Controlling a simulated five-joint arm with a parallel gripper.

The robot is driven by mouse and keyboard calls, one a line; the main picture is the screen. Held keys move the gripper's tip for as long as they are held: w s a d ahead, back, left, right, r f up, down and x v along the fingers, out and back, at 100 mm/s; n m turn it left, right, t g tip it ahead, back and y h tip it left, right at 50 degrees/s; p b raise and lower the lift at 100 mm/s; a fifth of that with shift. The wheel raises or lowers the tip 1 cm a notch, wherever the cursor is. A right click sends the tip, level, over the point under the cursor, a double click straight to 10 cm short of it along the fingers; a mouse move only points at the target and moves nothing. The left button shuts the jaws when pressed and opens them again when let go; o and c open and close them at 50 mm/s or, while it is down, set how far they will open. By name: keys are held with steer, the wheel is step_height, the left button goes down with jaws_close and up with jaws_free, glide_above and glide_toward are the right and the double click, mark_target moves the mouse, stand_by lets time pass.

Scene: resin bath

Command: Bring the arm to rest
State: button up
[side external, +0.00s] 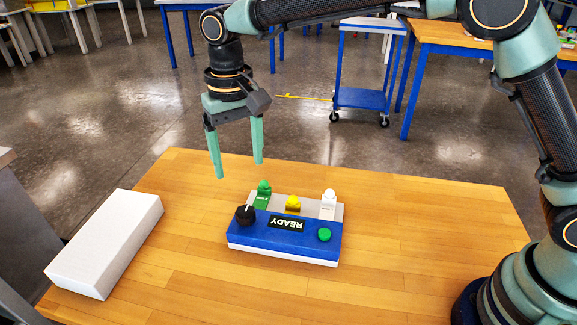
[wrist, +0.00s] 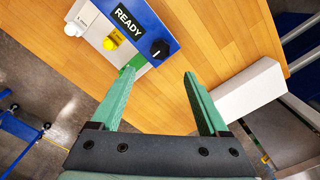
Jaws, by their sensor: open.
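My gripper (side external: 240,170) is open and empty, raised above the far side of the wooden table (side external: 420,220). It hangs above and behind a blue and white device (side external: 275,236), with its fingers pointing down. The device has a READY display (side external: 287,223), a black knob (side external: 245,214) and a green button (side external: 324,234). Along its back edge stand a green piece (side external: 263,192), a yellow piece (side external: 293,204) and a white piece (side external: 328,203). In the wrist view, the left finger partly covers the green piece, and nothing is between the fingers (wrist: 158,75).
A white block (side external: 105,243) lies at the table's left edge and shows right of the fingers in the wrist view (wrist: 240,92). Bare tabletop lies right of the device. A blue cart (side external: 362,98) and a workbench (side external: 450,35) stand beyond on the floor.

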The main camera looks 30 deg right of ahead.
steer(key=shift+d, duration=0.1)
steer(key=s+d+r+t, duration=0.1)
steer(key=s+d+r, duration=0.2)
steer(key=d, duration=0.4)
steer(key=s+d+r+t, duration=0.2)
steer(key=s+d+r, duration=0.1)
steer(key=d, duration=0.4)
steer(key=s+d+r+t, duration=0.1)
steer(key=s+d+r, duration=0.25)
steer(key=d, duration=0.35)
steer(key=s+d+f+t, duration=0.1)
steer(key=s+d+f, duration=0.2)
steer(key=s+d, duration=0.1)
steer(key=shift+s+d+f+t, duration=0.3)
steer(key=shift+s, duration=0.6)
